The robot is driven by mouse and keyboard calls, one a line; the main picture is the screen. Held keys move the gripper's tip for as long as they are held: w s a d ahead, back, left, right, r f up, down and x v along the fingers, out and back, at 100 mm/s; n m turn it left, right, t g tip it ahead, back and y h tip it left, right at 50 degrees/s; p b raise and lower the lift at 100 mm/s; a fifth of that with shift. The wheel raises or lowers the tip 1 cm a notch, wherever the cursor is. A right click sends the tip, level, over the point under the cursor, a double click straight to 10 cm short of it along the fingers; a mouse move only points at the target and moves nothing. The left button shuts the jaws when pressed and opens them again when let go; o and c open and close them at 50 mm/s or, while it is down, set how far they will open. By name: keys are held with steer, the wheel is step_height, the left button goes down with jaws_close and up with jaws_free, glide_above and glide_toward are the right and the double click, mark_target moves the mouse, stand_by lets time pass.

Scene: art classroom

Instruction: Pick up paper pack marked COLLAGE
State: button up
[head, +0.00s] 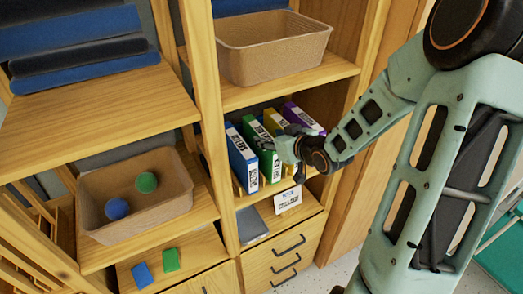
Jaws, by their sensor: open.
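Several upright packs stand side by side in a middle cubby of the wooden shelf: a blue pack (239,155), a green pack (257,140), a yellow pack (275,122) and a purple pack (302,117). Their white spine labels are too small to read surely. A white card (288,199) at the shelf front below them seems to read COLLAGE. My gripper (284,150) is open in front of the green and yellow packs and covers part of their spines. I cannot tell whether it touches them.
A brown bin (272,72) sits on the shelf above. Another bin (92,231) at left holds a blue ball (117,208) and a green ball (146,182). A grey flat item (251,225) lies below the packs, above drawers (284,258). Shelf uprights flank the cubby.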

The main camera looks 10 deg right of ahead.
mark_target(261, 135)
steer(key=shift+x, duration=3.1)
steer(key=shift+a, duration=0.1)
jaws_close()
steer(key=shift+r, duration=0.1)
